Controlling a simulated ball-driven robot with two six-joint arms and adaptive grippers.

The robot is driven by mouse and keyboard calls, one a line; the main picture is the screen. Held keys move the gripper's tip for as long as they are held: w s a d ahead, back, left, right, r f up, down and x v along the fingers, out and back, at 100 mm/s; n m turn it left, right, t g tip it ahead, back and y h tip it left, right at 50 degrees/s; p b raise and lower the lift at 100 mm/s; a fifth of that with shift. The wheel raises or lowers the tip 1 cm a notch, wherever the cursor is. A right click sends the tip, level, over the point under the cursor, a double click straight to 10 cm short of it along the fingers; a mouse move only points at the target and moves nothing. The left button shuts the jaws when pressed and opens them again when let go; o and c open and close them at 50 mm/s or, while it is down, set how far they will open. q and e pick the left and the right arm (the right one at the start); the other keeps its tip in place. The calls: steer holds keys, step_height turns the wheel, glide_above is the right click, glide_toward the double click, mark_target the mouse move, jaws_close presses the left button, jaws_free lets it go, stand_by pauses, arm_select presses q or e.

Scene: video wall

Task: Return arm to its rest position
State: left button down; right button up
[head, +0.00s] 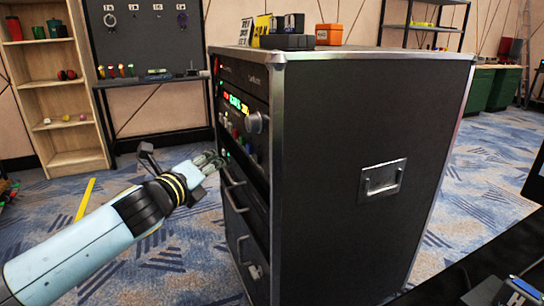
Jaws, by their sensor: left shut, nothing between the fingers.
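My left arm comes in from the lower left, light blue with black and yellow bands at the wrist. My left gripper (212,160) is shut and empty, close to the front panel of a black rack case (345,170). I cannot tell whether its fingertips touch the panel. The panel carries lit green, red and yellow indicators (237,104) and a round knob (257,123) just above and right of the gripper. Drawer handles show below the gripper. My right gripper is not in view.
On the case top lie a black device (287,41), yellow tags (262,26) and an orange box (329,34). A wooden shelf (60,85) and a tool board (148,35) stand behind on the left. Green cabinets (490,88) stand back right. Carpet left of the case is mostly clear.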

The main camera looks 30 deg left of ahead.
arm_select(q)
steer(key=s+f+n+g+p, duration=0.1)
steer(key=s+f+n+g, duration=0.2)
steer(key=s+f, duration=0.6)
steer(key=s+d+f+n+g, duration=0.1)
steer(key=s+f+n+g, duration=0.3)
steer(key=f, duration=0.9)
steer(key=s+f+n+g+p, duration=0.1)
steer(key=s+f+n+g, duration=0.1)
steer(key=s+f, duration=0.75)
steer(key=s+d+f+n+g, duration=0.2)
steer(key=s+f+n, duration=0.3)
steer(key=s, duration=0.6)
steer(key=s+d+f+n+g, duration=0.2)
steer(key=s+f+n, duration=0.3)
steer(key=s, duration=0.6)
steer(key=s+d+f+n+g, duration=0.2)
steer(key=s+f+n, duration=0.4)
steer(key=s, duration=0.5)
steer(key=shift+s+d+f+g+h, duration=0.15)
steer(key=shift+s+f+g+h, duration=0.15)
steer(key=shift+g, duration=0.6)
steer(key=shift+w, duration=0.1)
